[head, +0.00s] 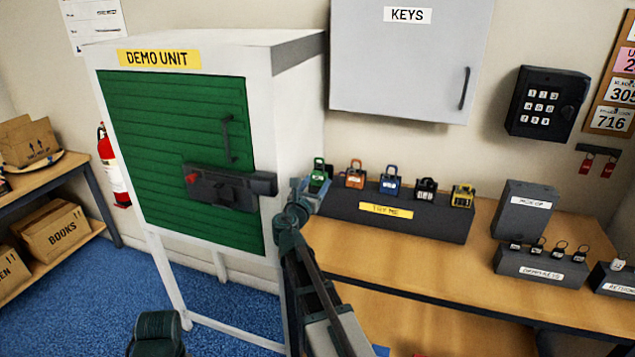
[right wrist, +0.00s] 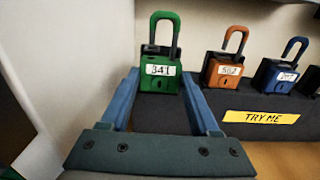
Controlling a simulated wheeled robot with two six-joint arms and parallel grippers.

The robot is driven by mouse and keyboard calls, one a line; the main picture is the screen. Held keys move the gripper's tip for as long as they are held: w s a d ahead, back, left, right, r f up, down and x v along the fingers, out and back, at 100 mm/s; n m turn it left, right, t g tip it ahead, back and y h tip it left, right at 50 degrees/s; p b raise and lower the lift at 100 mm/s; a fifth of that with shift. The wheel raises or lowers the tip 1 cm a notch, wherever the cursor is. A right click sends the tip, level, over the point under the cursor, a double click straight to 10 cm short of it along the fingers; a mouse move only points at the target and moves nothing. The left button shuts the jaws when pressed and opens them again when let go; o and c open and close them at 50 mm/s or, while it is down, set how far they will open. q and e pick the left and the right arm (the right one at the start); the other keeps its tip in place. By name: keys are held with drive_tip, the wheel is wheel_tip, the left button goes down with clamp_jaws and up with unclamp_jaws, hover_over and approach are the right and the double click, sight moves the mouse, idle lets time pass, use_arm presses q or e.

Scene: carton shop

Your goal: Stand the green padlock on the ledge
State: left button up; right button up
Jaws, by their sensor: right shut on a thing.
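The green padlock (head: 318,177) is upright at the left end of the long dark grey ledge (head: 345,203) with the "TRY ME" label. In the right wrist view the padlock (right wrist: 160,72) shows its number tag, 341, and its green shackle points up. My right gripper (head: 309,191) is shut on the padlock's body, with one blue finger on each side in the right wrist view (right wrist: 160,85). I cannot tell whether the padlock's base touches the ledge top.
Orange (head: 355,175), blue (head: 390,180), black and yellow padlocks stand in a row to the right on the ledge. The white demo unit (head: 290,110) with a green shutter rises close on the left. A grey key cabinet (head: 400,70) hangs above.

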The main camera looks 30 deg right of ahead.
drive_tip(key=shift+v, duration=2.1)
